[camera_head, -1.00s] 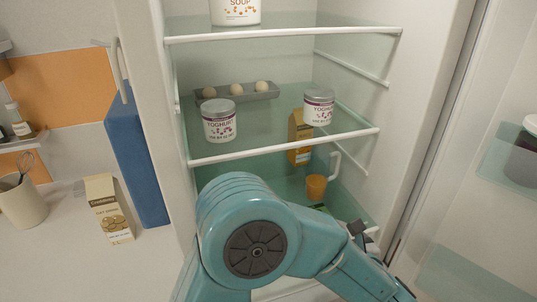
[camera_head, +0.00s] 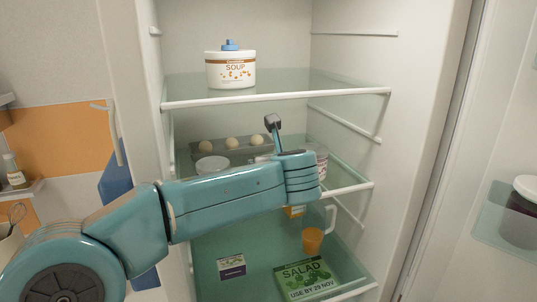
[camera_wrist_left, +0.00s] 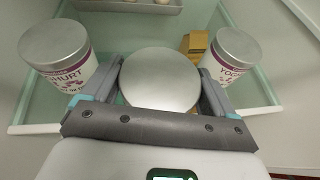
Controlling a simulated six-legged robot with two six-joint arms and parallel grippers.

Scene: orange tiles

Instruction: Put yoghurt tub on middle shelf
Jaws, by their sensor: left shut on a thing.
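The yoghurt tub (camera_wrist_left: 160,80) in my left gripper (camera_wrist_left: 160,86) shows its round silver lid in the left wrist view, between both fingers. Its side and base are hidden. In the head view my left gripper (camera_head: 276,158) reaches over the middle shelf (camera_head: 352,188), its fingers mostly hidden by my arm. Two other yoghurt tubs stand on that shelf: a left one (camera_head: 212,166), also in the wrist view (camera_wrist_left: 58,55), and a right one (camera_head: 322,160), also there (camera_wrist_left: 232,52). The held tub is between them; I cannot tell whether it touches the shelf.
An egg tray (camera_head: 240,148) lies at the back of the middle shelf. A soup tub (camera_head: 231,72) stands on the upper shelf (camera_head: 300,94). Below are a salad pack (camera_head: 306,279), a small box (camera_head: 231,267) and an orange cup (camera_head: 312,240). The fridge door stands open at right.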

